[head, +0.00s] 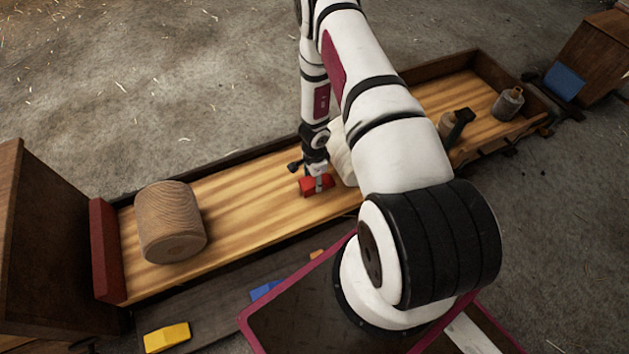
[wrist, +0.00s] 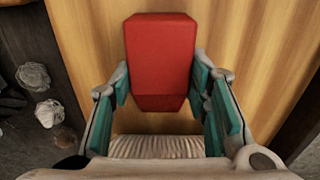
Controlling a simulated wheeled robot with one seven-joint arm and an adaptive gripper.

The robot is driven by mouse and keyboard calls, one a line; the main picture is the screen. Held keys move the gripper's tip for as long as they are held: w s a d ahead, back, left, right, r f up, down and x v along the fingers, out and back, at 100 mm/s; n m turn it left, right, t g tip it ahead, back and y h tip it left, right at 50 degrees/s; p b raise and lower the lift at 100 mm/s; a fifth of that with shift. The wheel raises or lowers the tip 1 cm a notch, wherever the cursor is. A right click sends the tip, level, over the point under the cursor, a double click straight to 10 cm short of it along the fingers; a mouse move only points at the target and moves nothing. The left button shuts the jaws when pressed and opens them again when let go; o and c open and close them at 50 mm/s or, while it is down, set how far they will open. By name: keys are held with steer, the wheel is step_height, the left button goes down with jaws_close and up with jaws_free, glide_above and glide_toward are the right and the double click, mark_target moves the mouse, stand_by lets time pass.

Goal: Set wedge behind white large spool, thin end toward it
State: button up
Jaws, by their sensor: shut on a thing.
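The red wedge (head: 312,187) is between the jaws of my gripper (head: 319,181), low over or on the wooden bench surface. In the wrist view the wedge (wrist: 160,55) sits between the two teal finger pads, which are shut on its sides. The white large spool (head: 341,155) is just right of the wedge in the head view, mostly hidden by my arm. A ribbed pale surface, likely this spool (wrist: 155,147), shows just below the wedge in the wrist view. I cannot tell whether wedge and spool touch, or which wedge end is thin.
A yellow block (head: 167,337) and a blue block (head: 265,290) lie along the front. Smaller spools (head: 508,103) are at the right end.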

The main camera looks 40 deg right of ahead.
steer(key=o, duration=1.3)
